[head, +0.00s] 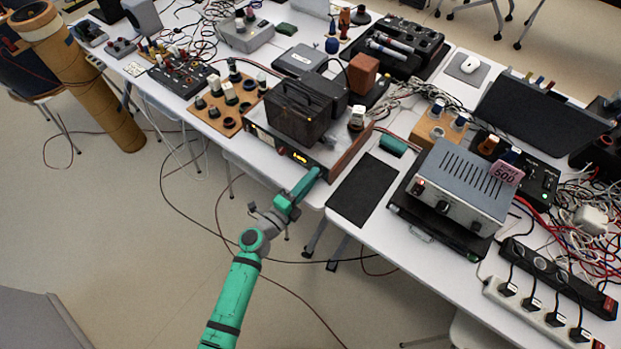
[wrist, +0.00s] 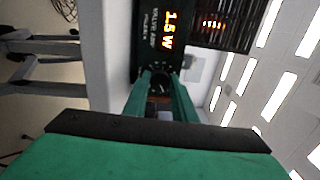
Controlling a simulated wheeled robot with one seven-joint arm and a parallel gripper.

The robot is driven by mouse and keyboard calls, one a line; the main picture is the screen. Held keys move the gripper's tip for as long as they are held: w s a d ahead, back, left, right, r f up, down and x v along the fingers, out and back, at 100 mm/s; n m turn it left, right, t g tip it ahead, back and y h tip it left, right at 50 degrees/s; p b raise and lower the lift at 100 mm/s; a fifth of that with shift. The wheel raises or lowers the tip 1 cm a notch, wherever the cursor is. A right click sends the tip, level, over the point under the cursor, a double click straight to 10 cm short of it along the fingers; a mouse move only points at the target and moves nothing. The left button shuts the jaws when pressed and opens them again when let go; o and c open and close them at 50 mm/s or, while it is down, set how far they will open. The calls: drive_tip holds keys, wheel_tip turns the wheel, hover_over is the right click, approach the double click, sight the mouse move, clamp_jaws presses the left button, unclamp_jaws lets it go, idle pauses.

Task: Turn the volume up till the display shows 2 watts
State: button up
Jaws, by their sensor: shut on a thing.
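The amplifier (head: 258,128) is a low box with a dark front panel, standing at the table's front edge in the head view. Its lit display (wrist: 169,32) reads 1.5 W in orange, turned sideways in the wrist view; it is a small glow (head: 300,157) in the head view. The round dark volume knob (wrist: 159,87) sits beside the display, with marks around it. My gripper (wrist: 161,78) is shut on the knob, one finger on each side. In the head view my gripper (head: 312,178) reaches the panel's right end and hides the knob.
A dark cage (head: 298,112) stands on the amplifier, with glowing parts behind its slots in the wrist view. A black mat (head: 364,190) lies right of the amplifier, then a grey metal unit (head: 462,185). Cables hang below the table edge. The floor in front is mostly clear.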

drive_tip(key=o, duration=1)
drive_tip(key=shift+o, duration=0.2)
drive_tip(key=v, duration=1)
drive_tip(key=shift+s+a, duration=0.2)
drive_tip(key=shift+s, duration=0.15)
